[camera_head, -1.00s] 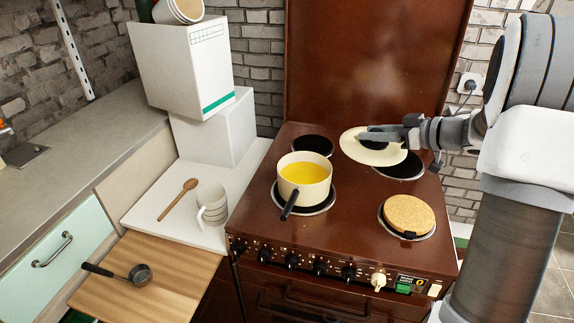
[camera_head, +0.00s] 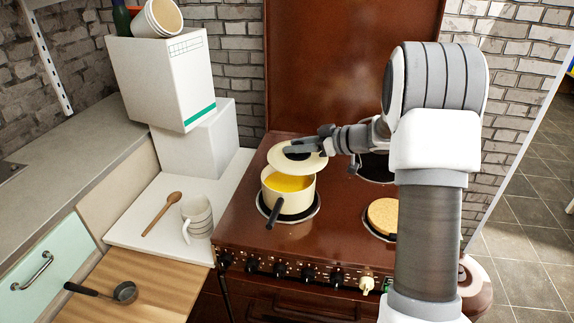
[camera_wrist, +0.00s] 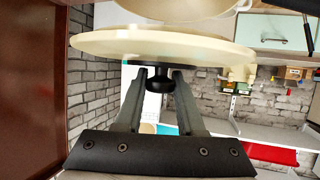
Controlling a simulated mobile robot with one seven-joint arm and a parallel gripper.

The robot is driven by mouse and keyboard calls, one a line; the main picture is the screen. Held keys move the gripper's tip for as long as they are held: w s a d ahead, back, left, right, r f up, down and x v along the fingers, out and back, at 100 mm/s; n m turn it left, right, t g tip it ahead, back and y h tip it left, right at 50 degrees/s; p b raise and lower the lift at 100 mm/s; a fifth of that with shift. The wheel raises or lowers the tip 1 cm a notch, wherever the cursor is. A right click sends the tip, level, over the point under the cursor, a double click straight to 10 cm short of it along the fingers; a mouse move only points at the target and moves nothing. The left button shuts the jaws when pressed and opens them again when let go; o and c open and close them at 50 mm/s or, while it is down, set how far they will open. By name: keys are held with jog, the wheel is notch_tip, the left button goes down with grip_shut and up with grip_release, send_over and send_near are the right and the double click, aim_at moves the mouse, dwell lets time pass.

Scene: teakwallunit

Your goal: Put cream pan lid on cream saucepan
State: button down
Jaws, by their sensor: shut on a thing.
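The cream pan lid (camera_head: 314,163) is held by my gripper (camera_head: 304,150), whose fingers are shut on its dark knob. In the wrist view my gripper (camera_wrist: 157,78) has the black knob between its fingertips, and the lid (camera_wrist: 205,45) shows edge-on. The cream saucepan (camera_head: 287,204) stands on the front left burner with yellow liquid inside and its black handle toward the front. The lid is above the back part of the pan opening, which stays partly uncovered. In the wrist view the pan (camera_wrist: 180,8) shows at the top edge, with a gap from the lid.
The brown stove (camera_head: 250,225) has a cork mat (camera_head: 383,215) on the front right burner. Left of it a striped mug (camera_head: 197,217) and wooden spoon (camera_head: 161,213) lie on the white counter. White boxes (camera_head: 165,80) are stacked behind.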

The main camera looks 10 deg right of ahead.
aim_at(287, 161)
jog(key=shift+w+a+f, duration=0.3)
jog(key=shift+a+f, duration=0.15)
jog(key=shift+a, duration=0.15)
jog(key=shift+w+a+f, duration=0.25)
jog(key=shift+a+f, duration=0.15)
jog(key=shift+a, duration=0.15)
jog(key=shift+f+b, duration=0.55)
jog(key=shift+f, duration=1.35)
jog(key=shift+f, duration=0.1)
jog(key=shift+f, duration=0.4)
jog(key=c, duration=0.5)
grip_release()
jog(key=shift+f, duration=0.1)
